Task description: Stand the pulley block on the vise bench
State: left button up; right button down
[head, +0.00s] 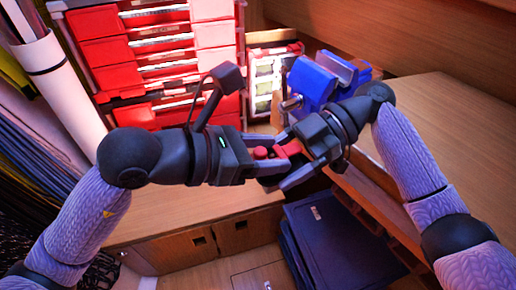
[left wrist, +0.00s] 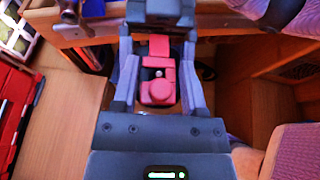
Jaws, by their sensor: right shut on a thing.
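The red pulley block (head: 289,149) is held up between my two grippers, in the middle of the head view. My right gripper (head: 296,158) is shut on it. My left gripper (head: 268,156) faces it from the left. In the left wrist view the pulley block (left wrist: 158,92) lies between the spread fingers of my left gripper (left wrist: 159,75), with narrow gaps at both sides. The fingers hide part of the block in the head view. The vise bench (head: 440,115) is the wooden top at right, with a blue vise (head: 315,82) at its left end.
Red drawer units (head: 105,52) stand at the back left. A small case with clear compartments (head: 268,75) stands beside the vise. A wooden counter (head: 190,222) lies below my left arm. Dark blue folded or stacked items (head: 335,245) sit low between counter and bench. The bench top's right part is clear.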

grip_release()
jog(key=shift+r, duration=0.1)
